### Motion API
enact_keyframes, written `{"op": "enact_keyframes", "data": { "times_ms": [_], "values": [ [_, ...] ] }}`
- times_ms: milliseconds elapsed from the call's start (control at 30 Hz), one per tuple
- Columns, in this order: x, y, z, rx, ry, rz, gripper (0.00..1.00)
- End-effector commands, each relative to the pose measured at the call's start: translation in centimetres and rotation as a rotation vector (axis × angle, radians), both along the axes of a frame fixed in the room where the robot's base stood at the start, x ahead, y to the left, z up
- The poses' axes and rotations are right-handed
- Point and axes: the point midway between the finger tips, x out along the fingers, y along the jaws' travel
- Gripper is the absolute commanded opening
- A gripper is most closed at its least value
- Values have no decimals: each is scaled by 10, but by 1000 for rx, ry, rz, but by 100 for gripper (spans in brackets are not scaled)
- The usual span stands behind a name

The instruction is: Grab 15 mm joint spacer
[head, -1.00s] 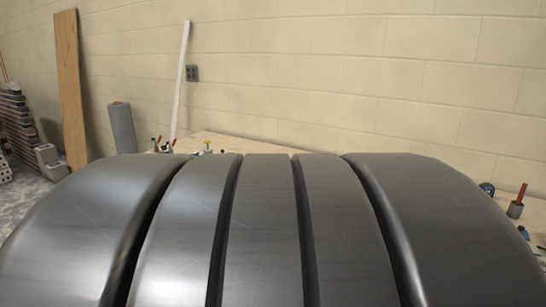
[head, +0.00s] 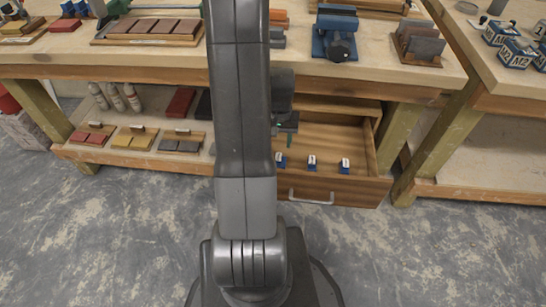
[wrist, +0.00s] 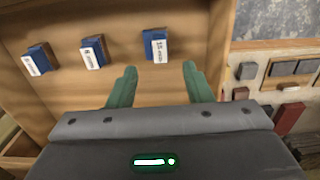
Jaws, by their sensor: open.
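Three small blue spacers with white labels stand in a row inside the open wooden drawer (head: 340,188). In the wrist view, the right one (wrist: 154,45) has a label that seems to start with 15; in the head view it appears to be the left one (head: 280,160). The middle spacer (wrist: 95,51) and the left spacer (wrist: 38,60) have labels too small to read surely. My gripper (wrist: 159,68), with green fingers, is open and empty. The 15 spacer lies just beyond the fingertips, in line with the gap. My gripper also shows in the head view (head: 286,132), partly behind my arm.
The workbench top (head: 180,57) overhangs the drawer's back. A metal handle (head: 311,197) is on the drawer front. A lower shelf (head: 130,152) with sample boards lies to the left of the drawer. A blue vise (head: 335,36) stands on the bench. Floor in front is clear.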

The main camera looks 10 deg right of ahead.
Motion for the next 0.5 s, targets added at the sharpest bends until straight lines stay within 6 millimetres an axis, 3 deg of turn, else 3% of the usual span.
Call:
{"op": "enact_keyframes", "data": {
  "times_ms": [367, 500],
  "values": [
    [2, -1, -36, 1, 2, -2, 45],
    [3, -1, -59, 1, 3, -2, 45]
  ]
}}
